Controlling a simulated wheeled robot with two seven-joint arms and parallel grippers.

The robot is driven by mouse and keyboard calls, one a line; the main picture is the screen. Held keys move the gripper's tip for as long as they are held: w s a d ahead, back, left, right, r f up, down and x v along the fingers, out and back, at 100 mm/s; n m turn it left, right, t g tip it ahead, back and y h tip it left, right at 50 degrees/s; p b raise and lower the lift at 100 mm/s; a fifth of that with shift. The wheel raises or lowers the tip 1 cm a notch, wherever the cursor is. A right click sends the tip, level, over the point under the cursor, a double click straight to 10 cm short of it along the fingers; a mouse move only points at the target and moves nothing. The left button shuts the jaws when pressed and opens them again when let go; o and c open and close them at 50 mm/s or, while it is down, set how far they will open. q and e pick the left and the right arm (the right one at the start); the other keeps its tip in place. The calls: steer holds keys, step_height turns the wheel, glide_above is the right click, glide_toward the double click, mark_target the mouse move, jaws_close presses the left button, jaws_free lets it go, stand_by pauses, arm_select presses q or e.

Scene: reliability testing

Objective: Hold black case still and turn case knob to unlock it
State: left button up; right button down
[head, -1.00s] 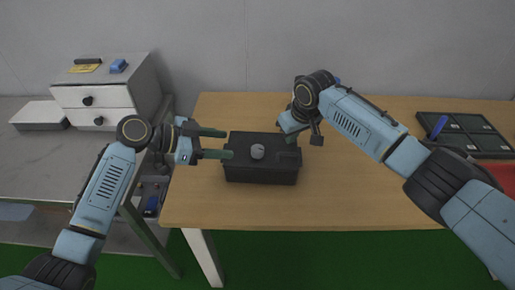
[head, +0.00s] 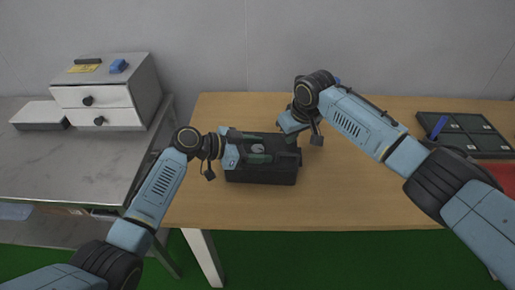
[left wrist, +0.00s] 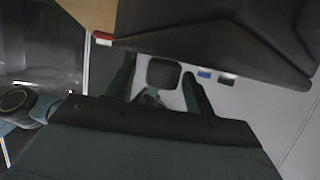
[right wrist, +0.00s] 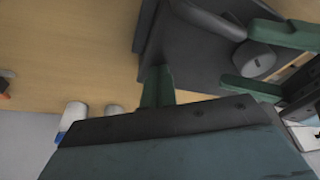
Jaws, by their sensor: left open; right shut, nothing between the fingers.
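The black case (head: 262,174) sits on the wooden table. Its grey round knob (head: 258,148) is on the top and also shows in the right wrist view (right wrist: 258,57). My left gripper (head: 262,147) is open, with one finger on each side of the knob; whether they touch it I cannot tell. My right gripper (head: 292,139) is shut and empty at the case's right rear part. In the right wrist view its closed fingers (right wrist: 157,88) are beside the dark case (right wrist: 205,52); contact is unclear.
A dark divided tray (head: 475,135) with a blue item lies at the table's right. A white drawer unit (head: 100,97) stands on the grey counter (head: 55,170) at left. The table in front of and right of the case is clear.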

arm_select(q)
steer(key=shift+c, duration=0.2)
arm_select(e)
steer(key=shift+s+d+f, duration=0.1)
steer(key=shift+s+f, duration=0.05)
steer(key=shift+f, duration=0.2)
arm_select(q)
steer(key=shift+f, duration=0.1)
steer(key=c, duration=0.9)
steer(key=shift+s+f+n+t+y, duration=0.1)
steer(key=shift+n+t+y, duration=0.4)
steer(key=shift+n+t, duration=0.4)
steer(key=shift+c, duration=0.2)
steer(key=shift+n+t+y, duration=1)
steer(key=shift+n+t, duration=0.4)
steer(key=o, duration=1)
steer(key=v, duration=1.2)
